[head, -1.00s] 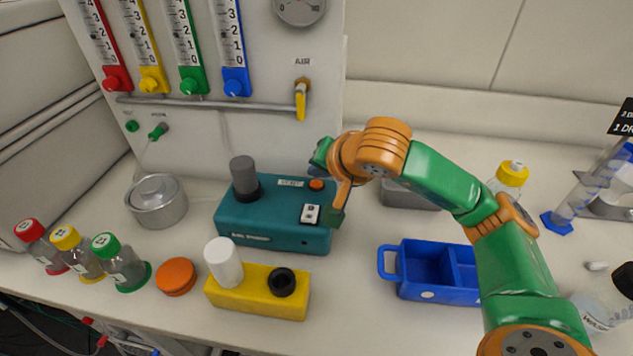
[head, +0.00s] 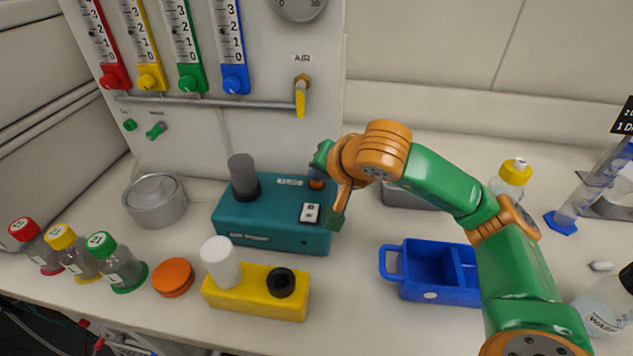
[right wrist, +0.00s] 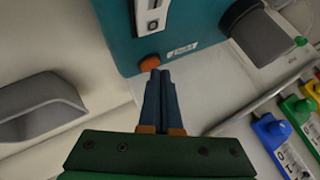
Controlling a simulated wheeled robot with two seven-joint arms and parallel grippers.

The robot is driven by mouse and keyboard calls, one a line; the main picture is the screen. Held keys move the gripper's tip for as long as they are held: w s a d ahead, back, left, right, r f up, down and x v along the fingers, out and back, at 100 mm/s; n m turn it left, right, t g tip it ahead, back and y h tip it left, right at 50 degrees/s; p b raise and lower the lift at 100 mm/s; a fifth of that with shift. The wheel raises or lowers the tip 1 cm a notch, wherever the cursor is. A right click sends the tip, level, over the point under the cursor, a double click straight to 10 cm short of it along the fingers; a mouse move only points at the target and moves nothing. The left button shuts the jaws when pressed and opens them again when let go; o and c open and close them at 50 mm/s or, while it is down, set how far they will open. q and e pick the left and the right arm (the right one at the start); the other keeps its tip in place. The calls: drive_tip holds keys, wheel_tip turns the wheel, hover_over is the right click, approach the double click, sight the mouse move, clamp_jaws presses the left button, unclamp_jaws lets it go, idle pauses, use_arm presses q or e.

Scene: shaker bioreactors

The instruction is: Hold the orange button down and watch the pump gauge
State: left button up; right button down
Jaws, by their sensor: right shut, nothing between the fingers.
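The orange button (head: 317,184) sits on the back right of the teal pump box (head: 262,217); it also shows in the right wrist view (right wrist: 150,63). My right gripper (right wrist: 159,72) is shut and empty, its blue fingertips at the near edge of the button. I cannot tell whether they touch it or whether it is pressed in. In the head view my right wrist partly hides the fingers. A round gauge (head: 300,8) on the white panel is cut off by the top edge; its needle cannot be read. A black-and-white rocker switch (head: 310,213) is on the box. My left gripper is not in view.
A yellow block (head: 235,295) with a white cylinder stands in front of the box. Flow tubes and a yellow air valve (head: 301,98) are on the panel behind.

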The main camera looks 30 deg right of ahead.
sight(318, 186)
drive_tip(key=shift+f+b, duration=0.35)
drive_tip(key=shift+f, duration=0.05)
drive_tip(key=shift+r, duration=0.1)
idle(1.0)
drive_tip(key=shift+r+p, duration=0.65)
drive_tip(key=shift+r, duration=0.15)
drive_tip(key=shift+r, duration=0.1)
wheel_tip(318, 186, up, 5)
drive_tip(key=p, duration=0.4)
idle(0.8)
